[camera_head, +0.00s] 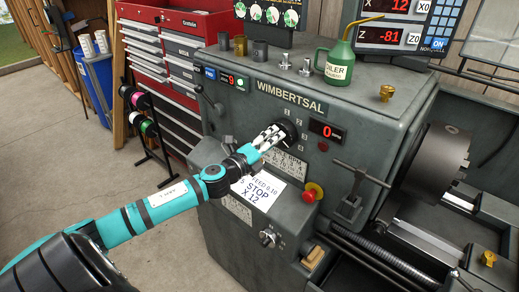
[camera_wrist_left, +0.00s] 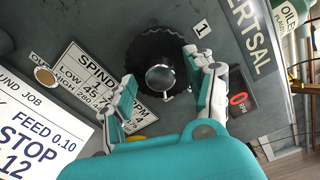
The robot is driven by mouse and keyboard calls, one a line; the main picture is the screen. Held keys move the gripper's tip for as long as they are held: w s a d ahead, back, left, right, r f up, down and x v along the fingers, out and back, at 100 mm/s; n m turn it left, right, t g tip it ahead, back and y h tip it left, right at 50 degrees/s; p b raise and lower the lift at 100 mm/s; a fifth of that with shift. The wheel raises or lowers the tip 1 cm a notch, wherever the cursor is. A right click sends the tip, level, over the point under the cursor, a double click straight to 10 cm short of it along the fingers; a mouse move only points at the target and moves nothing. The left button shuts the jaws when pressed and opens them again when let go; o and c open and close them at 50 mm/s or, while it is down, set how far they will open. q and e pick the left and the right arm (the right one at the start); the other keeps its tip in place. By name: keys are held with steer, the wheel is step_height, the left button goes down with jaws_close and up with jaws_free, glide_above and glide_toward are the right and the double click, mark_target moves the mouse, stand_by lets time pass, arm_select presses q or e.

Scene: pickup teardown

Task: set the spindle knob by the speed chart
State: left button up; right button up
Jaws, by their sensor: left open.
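The black round spindle knob (camera_head: 290,129) is on the front of the grey lathe headstock. In the left wrist view the knob (camera_wrist_left: 151,62) has a ribbed rim and a shiny round centre. My left gripper (camera_head: 273,138) is open in front of it. In the wrist view its fingers (camera_wrist_left: 160,78) stand on either side of the knob's lower part; I cannot tell whether they touch it. The speed chart (camera_wrist_left: 92,75) is a white plate beside the knob, with low and high rows, partly covered by a finger. A red display (camera_head: 326,131) reads 0. My right gripper is not in view.
A white job card (camera_head: 262,190) reads feed 0.10, stop X 12. A red stop button (camera_head: 314,191) and a lower knob (camera_head: 268,238) are on the front. A lever (camera_head: 207,98) sticks out at left. A green oiler (camera_head: 340,64) stands on top; the chuck (camera_head: 436,160) is at right.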

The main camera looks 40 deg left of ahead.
arm_select(q)
steer(key=s, duration=1.1)
steer(key=shift+s+a, duration=0.3)
steer(key=shift+a, duration=0.1)
steer(key=s+a+f+n+g+y+b, duration=0.15)
steer(key=a+f+n, duration=0.25)
steer(key=f, duration=0.7)
steer(key=s+a+f+n+g+y, duration=0.2)
steer(key=a+f+n+g, duration=0.1)
steer(key=f, duration=0.7)
steer(key=s+f+n+g+b, duration=0.1)
steer(key=s+f+n+g, duration=0.2)
steer(key=f, duration=0.6)
steer(key=s+f+n+b, duration=0.15)
steer(key=s+f, duration=0.25)
steer(key=f, duration=0.5)
steer(key=s+d+f+n+g+b, duration=0.1)
steer(key=s+d+f+n+g, duration=0.3)
steer(key=s+f, duration=0.5)
steer(key=s+d+f+n+g, duration=0.1)
steer(key=s+d+f+n, duration=0.1)
steer(key=s+d+f, duration=0.6)
steer(key=s+d+f+n+g+h+b, duration=0.1)
steer(key=s+d+f+n+g+h, duration=0.1)
steer(key=s+d+f, duration=0.8)
steer(key=s+f+n+g, duration=0.1)
steer(key=s+g, duration=0.1)
steer(key=s, duration=0.1)
steer(key=shift+s, duration=0.3)
